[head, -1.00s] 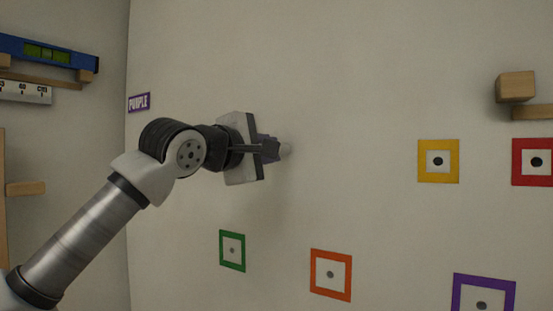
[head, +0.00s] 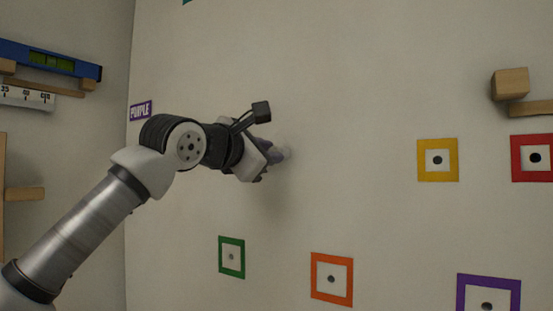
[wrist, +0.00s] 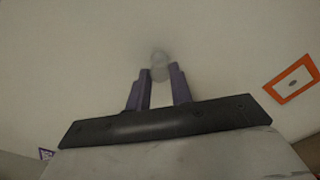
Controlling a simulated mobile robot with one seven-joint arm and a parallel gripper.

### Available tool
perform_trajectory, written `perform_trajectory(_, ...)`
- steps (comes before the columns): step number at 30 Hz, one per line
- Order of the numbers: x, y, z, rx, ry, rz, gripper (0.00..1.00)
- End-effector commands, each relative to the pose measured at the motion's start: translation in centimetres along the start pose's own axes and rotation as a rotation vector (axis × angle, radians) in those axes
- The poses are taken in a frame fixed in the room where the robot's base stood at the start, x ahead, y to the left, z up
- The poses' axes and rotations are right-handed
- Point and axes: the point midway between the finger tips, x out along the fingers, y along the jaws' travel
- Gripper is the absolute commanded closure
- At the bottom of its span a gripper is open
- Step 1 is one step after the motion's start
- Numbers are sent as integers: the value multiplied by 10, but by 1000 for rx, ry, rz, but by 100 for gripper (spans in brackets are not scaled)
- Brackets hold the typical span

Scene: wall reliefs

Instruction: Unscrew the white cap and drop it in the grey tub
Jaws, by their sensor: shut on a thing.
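The white cap (head: 284,153) shows as a small pale round shape against the cream wall, just beyond my fingertips. It also shows in the wrist view (wrist: 160,72), between and past the tips of the purple-grey fingers. My gripper (head: 277,155) reaches to the wall and is shut on the cap; the fingers stand on either side of it (wrist: 160,77). The fingers and palm hide part of the cap in the head view. The cap looks close to the wall; I cannot tell whether it still sits on its thread. No grey tub is in view.
Green (head: 231,257), orange (head: 331,278), yellow (head: 437,160), red (head: 533,158) and purple (head: 487,295) framed squares are on the wall. A purple label (head: 141,110) is at left. Wooden blocks (head: 511,83) jut out at right; a blue level (head: 50,59) rests at left.

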Motion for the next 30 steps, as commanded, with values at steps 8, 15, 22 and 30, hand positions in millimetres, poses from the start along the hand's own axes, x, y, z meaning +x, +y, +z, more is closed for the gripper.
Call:
perform_trajectory(8, 0, -2, -2, -40, 3, -2, 99)
perform_trajectory(15, 0, -2, -3, -348, 4, 0, 99)
perform_trajectory(22, 0, 0, -1, -450, 5, -2, 99)
perform_trajectory(30, 0, 0, -1, -447, 4, -1, 67)
